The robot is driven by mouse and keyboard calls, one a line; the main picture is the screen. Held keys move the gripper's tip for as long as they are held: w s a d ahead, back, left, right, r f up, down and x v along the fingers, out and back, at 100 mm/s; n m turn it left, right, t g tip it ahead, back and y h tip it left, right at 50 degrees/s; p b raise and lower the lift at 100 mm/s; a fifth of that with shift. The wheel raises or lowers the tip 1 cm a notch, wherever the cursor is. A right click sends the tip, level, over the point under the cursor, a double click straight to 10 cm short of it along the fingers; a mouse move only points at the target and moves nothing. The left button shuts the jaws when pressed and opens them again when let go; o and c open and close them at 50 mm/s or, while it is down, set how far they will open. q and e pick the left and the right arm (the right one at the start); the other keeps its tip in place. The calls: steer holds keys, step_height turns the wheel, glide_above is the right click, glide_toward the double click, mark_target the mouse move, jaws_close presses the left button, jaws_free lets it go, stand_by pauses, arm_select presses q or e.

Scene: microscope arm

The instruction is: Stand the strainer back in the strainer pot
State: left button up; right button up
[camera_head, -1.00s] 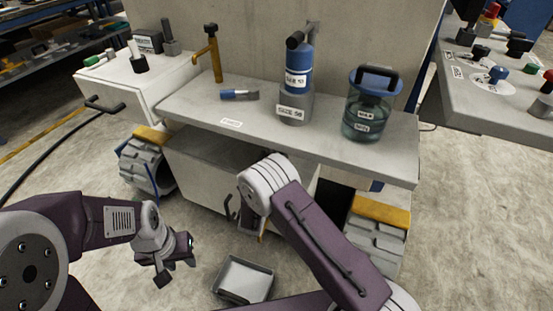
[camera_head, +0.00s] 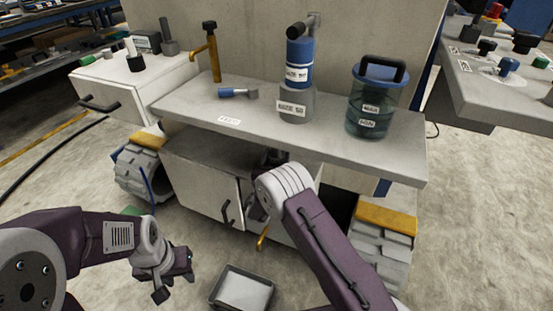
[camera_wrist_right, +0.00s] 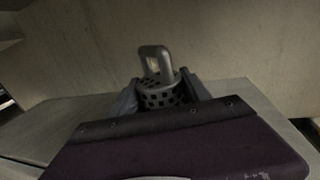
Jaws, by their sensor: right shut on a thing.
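In the right wrist view a grey perforated strainer (camera_wrist_right: 160,97) with a looped handle stands roughly upright between the fingers of my right gripper (camera_wrist_right: 160,98), which is shut on it. Its lower part is hidden behind my own arm housing. In the head view my right forearm reaches to the cabinet under the bench and hides the fingers and strainer. I cannot tell which vessel is the strainer pot. A see-through greenish pot (camera_head: 372,117) with a blue top and black handle stands at the bench's right. My left gripper (camera_head: 175,284) is open and empty, low at left.
A blue cylinder (camera_head: 299,65) stands in a grey holder (camera_head: 296,105) on the bench (camera_head: 200,115). A small blue-and-grey tool (camera_head: 237,92) and a brass tap (camera_head: 212,55) are left of it. A grey tray (camera_head: 243,290) lies on the floor.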

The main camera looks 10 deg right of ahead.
steer(key=shift+f, duration=0.1)
steer(key=o, duration=1.6)
